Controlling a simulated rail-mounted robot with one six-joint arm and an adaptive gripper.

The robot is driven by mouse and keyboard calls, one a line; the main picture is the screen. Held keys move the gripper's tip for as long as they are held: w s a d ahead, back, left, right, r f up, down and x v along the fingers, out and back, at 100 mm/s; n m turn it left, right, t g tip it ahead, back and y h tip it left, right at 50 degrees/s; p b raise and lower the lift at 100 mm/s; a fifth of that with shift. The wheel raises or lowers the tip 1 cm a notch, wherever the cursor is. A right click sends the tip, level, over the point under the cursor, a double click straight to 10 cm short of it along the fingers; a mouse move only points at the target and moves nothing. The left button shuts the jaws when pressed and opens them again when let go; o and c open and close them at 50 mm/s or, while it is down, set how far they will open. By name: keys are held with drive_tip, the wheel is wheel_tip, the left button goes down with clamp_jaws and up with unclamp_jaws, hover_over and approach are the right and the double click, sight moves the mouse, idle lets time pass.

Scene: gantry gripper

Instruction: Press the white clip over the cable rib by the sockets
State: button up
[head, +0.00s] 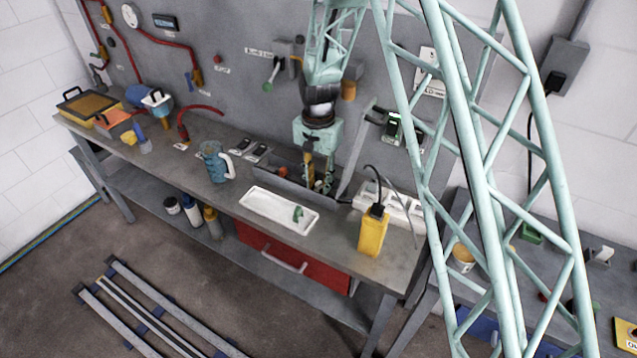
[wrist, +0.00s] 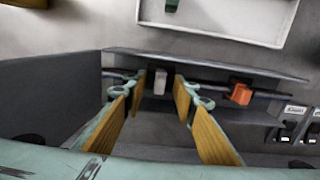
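My gripper (head: 318,186) points down over a grey open trough (head: 262,176) on the bench. In the wrist view its two fingers (wrist: 160,98), with wooden-coloured pads, are apart. A small white clip (wrist: 160,84) shows between and just beyond the fingertips, by a dark cable-like bar along the trough; the fingers do not visibly close on it. In the head view the gripper hides the clip. A white socket strip (head: 399,208) lies on the bench right of the trough. I cannot make out the cable rib for certain.
An orange clip (wrist: 240,94) sits on the same bar. A white tray (head: 255,208) with a green piece (head: 298,213) lies in front of the trough. A yellow box (head: 372,233) with a black cable stands at right, a blue mug (head: 214,164) at left. A grey panel (wrist: 48,98) rises beside the gripper.

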sight(318, 183)
drive_tip(key=shift+r, duration=0.1)
wheel_tip(318, 183, up, 12)
idle(1.1)
idle(0.9)
